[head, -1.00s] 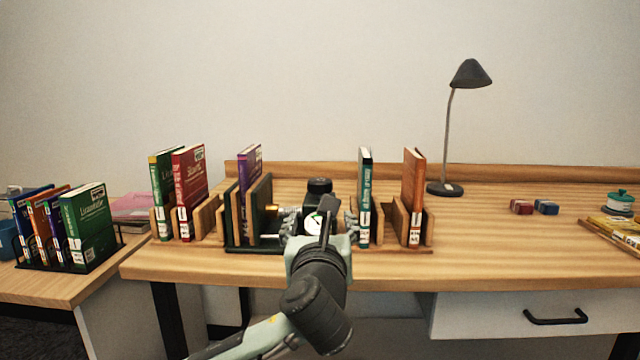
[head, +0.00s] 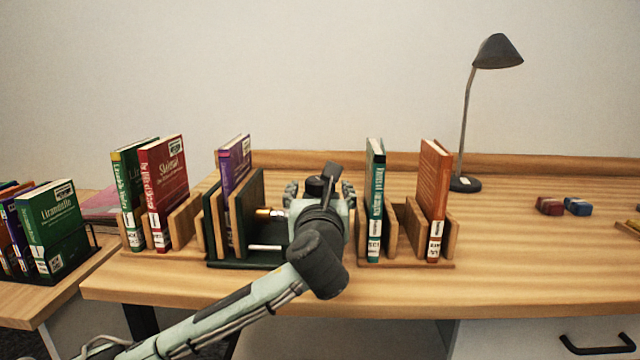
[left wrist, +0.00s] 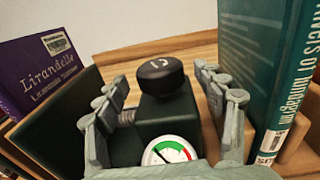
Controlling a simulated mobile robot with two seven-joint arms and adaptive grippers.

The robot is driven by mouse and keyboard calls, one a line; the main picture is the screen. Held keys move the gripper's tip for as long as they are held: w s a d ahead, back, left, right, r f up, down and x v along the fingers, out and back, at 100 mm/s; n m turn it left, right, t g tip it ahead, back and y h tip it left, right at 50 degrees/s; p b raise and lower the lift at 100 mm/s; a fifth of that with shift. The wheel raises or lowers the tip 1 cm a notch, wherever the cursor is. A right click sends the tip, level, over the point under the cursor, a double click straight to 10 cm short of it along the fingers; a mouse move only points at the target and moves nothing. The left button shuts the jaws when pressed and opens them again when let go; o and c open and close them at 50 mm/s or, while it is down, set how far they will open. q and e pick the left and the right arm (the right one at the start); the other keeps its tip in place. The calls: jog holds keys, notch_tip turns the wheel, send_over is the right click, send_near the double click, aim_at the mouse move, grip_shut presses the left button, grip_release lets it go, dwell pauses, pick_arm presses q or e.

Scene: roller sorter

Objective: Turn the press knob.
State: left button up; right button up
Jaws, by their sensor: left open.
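The press knob (left wrist: 160,76) is a round black cap with a white mark, on top of a dark housing (left wrist: 168,117) in the left wrist view. Its top also shows in the head view (head: 317,186), partly behind my wrist. A dial gauge (left wrist: 171,151) with white, green and red sits on the housing's near side. My left gripper (left wrist: 167,95) is open, with one finger on each side of the knob and housing. I cannot tell whether the fingers touch them. The press's dark green base (head: 240,255) and a purple book (head: 235,163) are to the left. My right gripper is not in view.
A teal book (head: 375,200) stands close to the right of my gripper, with an orange book (head: 434,195) beyond. Green and red books (head: 163,190) stand further left. A lamp (head: 466,130) stands behind right. The desk's right side is mostly clear.

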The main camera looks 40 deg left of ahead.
aim_at(320, 190)
pick_arm(q)
jog(key=shift+x, duration=1.15)
jog(key=shift+w+a, duration=0.2)
jog(key=shift+w, duration=0.1)
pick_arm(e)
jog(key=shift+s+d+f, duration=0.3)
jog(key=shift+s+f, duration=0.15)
pick_arm(q)
jog(key=c, duration=0.9)
jog(key=shift+c, duration=1.4)
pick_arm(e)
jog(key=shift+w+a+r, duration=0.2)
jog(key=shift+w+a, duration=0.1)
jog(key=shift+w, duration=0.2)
pick_arm(q)
jog(key=shift+m, duration=0.3)
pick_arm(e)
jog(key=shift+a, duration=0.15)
